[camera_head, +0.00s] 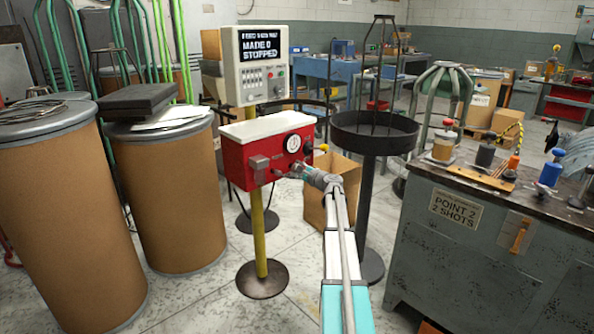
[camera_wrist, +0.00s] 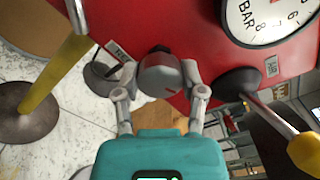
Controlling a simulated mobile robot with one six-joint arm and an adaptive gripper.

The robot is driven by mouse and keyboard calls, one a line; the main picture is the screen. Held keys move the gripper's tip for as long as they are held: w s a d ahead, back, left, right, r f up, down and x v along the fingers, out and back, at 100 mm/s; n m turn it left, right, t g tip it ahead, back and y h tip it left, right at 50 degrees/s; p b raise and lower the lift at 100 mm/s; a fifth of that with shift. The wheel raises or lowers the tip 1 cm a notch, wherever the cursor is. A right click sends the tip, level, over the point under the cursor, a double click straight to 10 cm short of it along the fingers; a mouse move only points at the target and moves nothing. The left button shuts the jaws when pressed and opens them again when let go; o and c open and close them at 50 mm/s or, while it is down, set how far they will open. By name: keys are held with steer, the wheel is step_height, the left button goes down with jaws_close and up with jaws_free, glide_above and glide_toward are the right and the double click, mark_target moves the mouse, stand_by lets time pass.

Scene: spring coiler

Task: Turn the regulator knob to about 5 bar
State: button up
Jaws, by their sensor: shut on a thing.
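The regulator knob (camera_wrist: 160,80) is a grey round knob with a red mark, on the front of the red box (camera_head: 235,160). My gripper (camera_wrist: 162,70) has one finger on either side of the knob and is shut on it. In the head view my gripper (camera_head: 297,171) reaches the lower right of the box front and hides the knob. The white pressure gauge (camera_head: 292,143) sits above it. In the wrist view the gauge (camera_wrist: 268,14) is cut off at the top; the word BAR and some numbers show, but I cannot read the needle.
A lever with a yellow ball (camera_wrist: 304,150) juts out right of the knob; the ball also shows in the head view (camera_head: 323,148). A yellow post (camera_head: 258,230) carries the box. A black round tray stand (camera_head: 372,140) and a cardboard box (camera_head: 318,208) stand close right.

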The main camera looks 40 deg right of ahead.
steer(key=shift+m, duration=0.6)
steer(key=o, duration=1.1)
steer(key=shift+o, duration=0.2)
steer(key=shift+s, duration=0.1)
steer(key=s+d, duration=0.1)
steer(key=s, duration=1)
steer(key=shift+s, duration=0.35)
